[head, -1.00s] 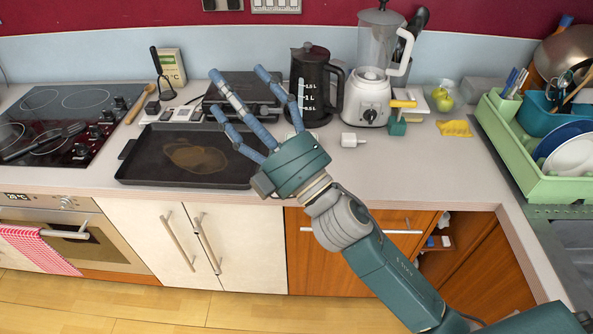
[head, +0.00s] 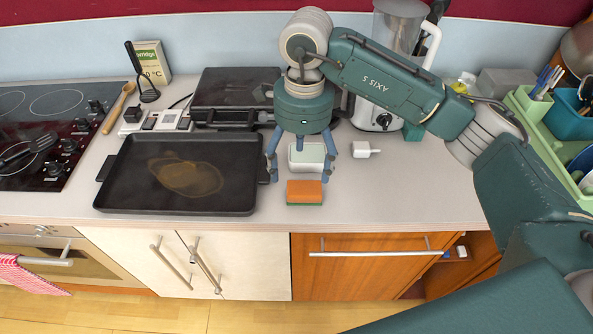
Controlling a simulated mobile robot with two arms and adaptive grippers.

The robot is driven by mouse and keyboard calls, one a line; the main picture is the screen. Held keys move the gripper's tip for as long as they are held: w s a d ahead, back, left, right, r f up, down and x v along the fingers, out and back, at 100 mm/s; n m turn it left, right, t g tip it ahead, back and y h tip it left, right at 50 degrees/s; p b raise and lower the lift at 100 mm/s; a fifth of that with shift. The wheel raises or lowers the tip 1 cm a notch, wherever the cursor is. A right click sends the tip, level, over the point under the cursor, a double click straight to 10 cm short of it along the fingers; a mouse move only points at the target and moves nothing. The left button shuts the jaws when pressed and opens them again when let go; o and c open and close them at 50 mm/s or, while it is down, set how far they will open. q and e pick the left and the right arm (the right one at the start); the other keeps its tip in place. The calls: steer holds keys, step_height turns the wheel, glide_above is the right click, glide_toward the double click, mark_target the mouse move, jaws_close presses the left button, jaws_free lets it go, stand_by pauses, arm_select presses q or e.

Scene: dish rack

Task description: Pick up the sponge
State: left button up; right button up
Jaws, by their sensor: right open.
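The sponge (head: 305,192), orange on top with a green layer below, lies on the counter near its front edge, to the right of the black tray. My right gripper (head: 300,172) points down from above, with its blue fingers spread open. The fingertips are at or just behind the sponge in the picture, one on each side; I cannot tell their exact height or whether they touch it. The gripper is empty. My left gripper is not in view.
A black tray (head: 120,190) lies close to the left of the sponge. A pale dish (head: 308,158) sits just behind the sponge, and a white plug-like item (head: 364,149) to its right. The counter (head: 410,198) right of the sponge is clear.

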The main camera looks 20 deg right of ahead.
mark_target(305, 191)
steer(key=shift+w+d+f, duration=0.1)
steer(key=shift+w+d, duration=0.05)
steer(key=shift+d, duration=0.3)
steer(key=shift+s+f+h+p, duration=0.3)
steer(key=shift+s+f+p, duration=0.05)
steer(key=shift+f, duration=0.1)
steer(key=f, duration=0.1)
steer(key=s+f+p, duration=0.1)
steer(key=shift+s+f, duration=0.1)
steer(key=shift+f, duration=0.3)
steer(key=shift+w+f, duration=0.2)
steer(key=shift+f, duration=0.2)
step_height(305, 191, down, 4)
steer(key=p, duration=0.2)
steer(key=shift+w+f+p, duration=0.1)
steer(key=shift+f+p, duration=0.05)
steer(key=shift+p, duration=0.25)
steer(key=shift+f, duration=0.45)
steer(key=shift+w, duration=0.1)
steer(key=shift+c, duration=0.2)
steer(key=c, duration=0.5)
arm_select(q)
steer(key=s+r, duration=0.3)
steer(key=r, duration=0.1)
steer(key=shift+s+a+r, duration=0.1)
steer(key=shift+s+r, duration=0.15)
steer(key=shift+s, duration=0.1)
arm_select(e)
steer(key=c, duration=0.4)
